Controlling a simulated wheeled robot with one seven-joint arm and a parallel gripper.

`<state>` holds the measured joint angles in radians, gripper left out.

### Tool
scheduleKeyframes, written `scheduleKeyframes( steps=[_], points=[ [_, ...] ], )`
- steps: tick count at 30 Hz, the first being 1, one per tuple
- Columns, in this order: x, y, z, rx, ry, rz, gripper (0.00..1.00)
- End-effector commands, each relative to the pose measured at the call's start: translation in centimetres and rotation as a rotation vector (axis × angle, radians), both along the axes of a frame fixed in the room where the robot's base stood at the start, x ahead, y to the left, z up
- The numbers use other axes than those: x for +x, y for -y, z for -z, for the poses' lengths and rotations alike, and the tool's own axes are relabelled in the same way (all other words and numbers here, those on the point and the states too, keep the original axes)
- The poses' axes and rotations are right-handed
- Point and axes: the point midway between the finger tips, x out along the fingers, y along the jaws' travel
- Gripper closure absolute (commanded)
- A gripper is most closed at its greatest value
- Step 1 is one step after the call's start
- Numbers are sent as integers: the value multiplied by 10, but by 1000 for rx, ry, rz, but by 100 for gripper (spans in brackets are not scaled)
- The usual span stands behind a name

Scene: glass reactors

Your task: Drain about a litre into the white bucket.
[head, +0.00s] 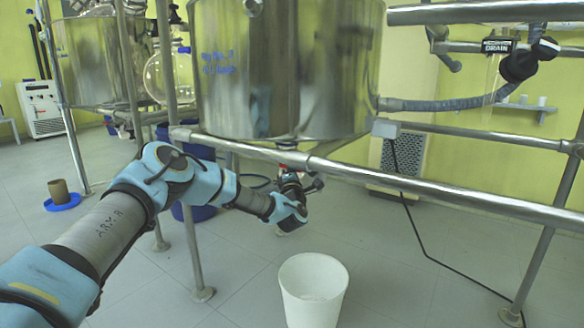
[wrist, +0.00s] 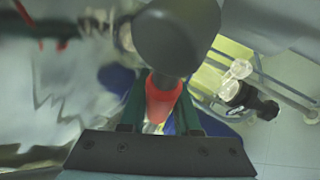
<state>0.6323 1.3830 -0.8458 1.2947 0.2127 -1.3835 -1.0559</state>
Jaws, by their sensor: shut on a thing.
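The white bucket (head: 313,300) stands upright on the floor, below and slightly right of my gripper in the head view. I cannot tell whether it holds liquid. A large steel vessel (head: 285,75) with blue handwriting hangs above. My gripper (head: 291,187) is under the vessel's bottom. In the wrist view my gripper (wrist: 163,90) has its green fingers closed on a red handle (wrist: 163,102). A dark round knob (wrist: 177,38) sits just beyond and hides part of it. A small orange-red part (head: 285,167) shows beneath the vessel. No liquid stream is visible.
A steel rail (head: 430,177) crosses in front of the vessel. A black DRAIN label (head: 497,46) hangs by a black valve (head: 520,66) and blue hose (head: 440,103) at right. A black cable (head: 410,210) crosses the floor. Floor around the bucket is clear.

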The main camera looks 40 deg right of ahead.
Motion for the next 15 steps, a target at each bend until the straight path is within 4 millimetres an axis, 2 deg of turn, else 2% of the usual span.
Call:
scheduleKeyframes(
  steps=[12,13,15],
  points=[
    [-1,0,-1,4,11,2,100],
    [-1,0,-1,4,11,2,67],
    [-1,0,-1,4,11,2,59]
  ],
)
